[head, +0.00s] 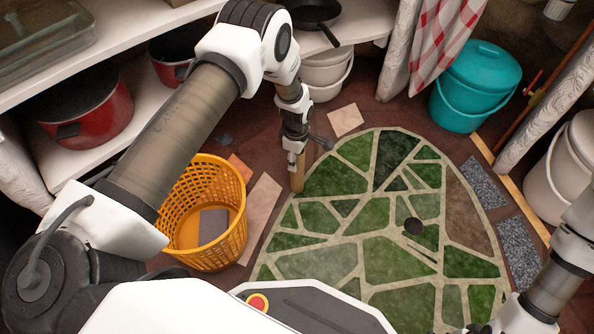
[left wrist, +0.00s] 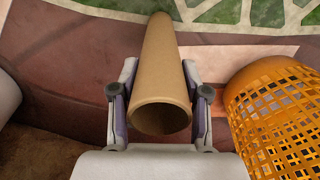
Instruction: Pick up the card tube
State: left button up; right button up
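The card tube (head: 297,172) is a plain brown cylinder standing roughly upright at the left edge of the green mosaic. My left gripper (head: 294,148) is over its upper part, pointing down. In the left wrist view the tube (left wrist: 161,60) runs away from the camera between the two fingers, its open hollow end nearest. The fingers of the left gripper (left wrist: 160,85) lie close against both sides of the tube and appear shut on it. The tube's lower end is at or near the floor; I cannot tell whether it touches. My right arm shows at the lower right, without a clear gripper.
A yellow basket (head: 206,250) stands left of the tube, with a grey piece inside. A pale plank (head: 262,205) lies between them. The mosaic (head: 385,258) spreads to the right. A teal bucket (head: 474,85) and shelves with red pots (head: 90,115) stand around.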

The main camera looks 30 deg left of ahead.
dwell(0.3)
pick_arm(q)
jog(key=s+d+r+p, duration=0.1)
jog(key=s+d+p, duration=0.2)
jog(key=s+p, duration=0.1)
jog(key=s+d+r+p, duration=0.2)
jog(key=s+d+p, duration=0.1)
jog(key=d+p, duration=0.1)
jog(key=s+d+r+p, duration=0.2)
jog(key=s+d+p, duration=0.2)
jog(key=p, duration=0.2)
jog(key=shift+s, duration=0.3)
jog(key=shift+d, duration=0.1)
